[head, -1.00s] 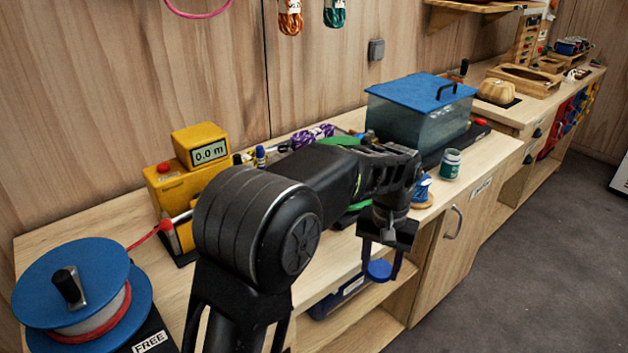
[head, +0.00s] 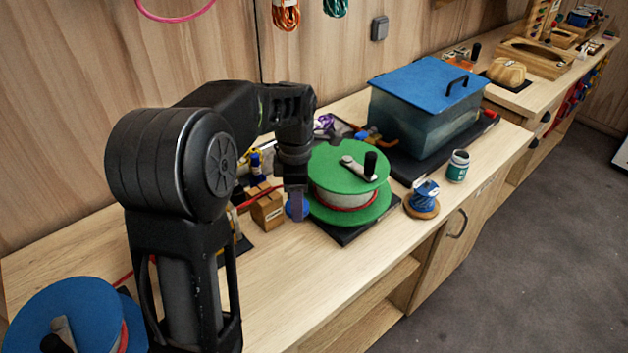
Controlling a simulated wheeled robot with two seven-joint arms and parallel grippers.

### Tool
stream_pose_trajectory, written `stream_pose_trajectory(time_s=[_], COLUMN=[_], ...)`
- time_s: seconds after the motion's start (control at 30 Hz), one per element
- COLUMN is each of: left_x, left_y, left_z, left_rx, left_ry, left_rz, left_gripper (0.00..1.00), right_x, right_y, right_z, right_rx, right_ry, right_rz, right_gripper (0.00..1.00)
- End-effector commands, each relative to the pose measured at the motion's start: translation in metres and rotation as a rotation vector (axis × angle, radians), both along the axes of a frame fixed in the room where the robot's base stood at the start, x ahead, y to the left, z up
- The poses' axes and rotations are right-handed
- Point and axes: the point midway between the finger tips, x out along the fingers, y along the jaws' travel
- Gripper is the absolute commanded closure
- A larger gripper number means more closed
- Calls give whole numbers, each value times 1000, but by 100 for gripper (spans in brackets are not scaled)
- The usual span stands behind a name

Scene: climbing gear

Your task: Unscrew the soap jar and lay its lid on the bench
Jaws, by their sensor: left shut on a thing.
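The soap jar is most likely the small teal jar (head: 457,168) with a white label, upright near the bench's front edge, right of centre. Its pale neck is bare and its top looks open and dark. My left gripper (head: 297,205) points down over the bench, left of the green reel and well left of the jar. I cannot tell whether the lid touches the bench. My right gripper is not in view.
A green reel (head: 345,170) with a crank stands right beside the lid, and a small wooden block (head: 267,210) just left of it. A blue-thread spool (head: 424,195) and a blue-topped tank (head: 420,110) stand further right. The front bench top (head: 290,285) is clear.

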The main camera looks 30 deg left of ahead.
Motion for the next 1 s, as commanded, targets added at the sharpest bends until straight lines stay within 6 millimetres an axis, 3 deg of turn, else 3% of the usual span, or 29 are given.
stream_pose_trajectory(time_s=[0.23,0.6,1.0], left_x=[0,0,0], left_y=[0,-1,-1], left_z=[-6,-61,-70], left_rx=[1,0,1], left_ry=[2,2,3], left_rz=[-3,-4,-4], left_gripper=[100,100,100], right_x=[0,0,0], right_y=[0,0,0], right_z=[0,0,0], right_rx=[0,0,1], right_ry=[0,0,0], right_rz=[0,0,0], right_gripper=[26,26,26])
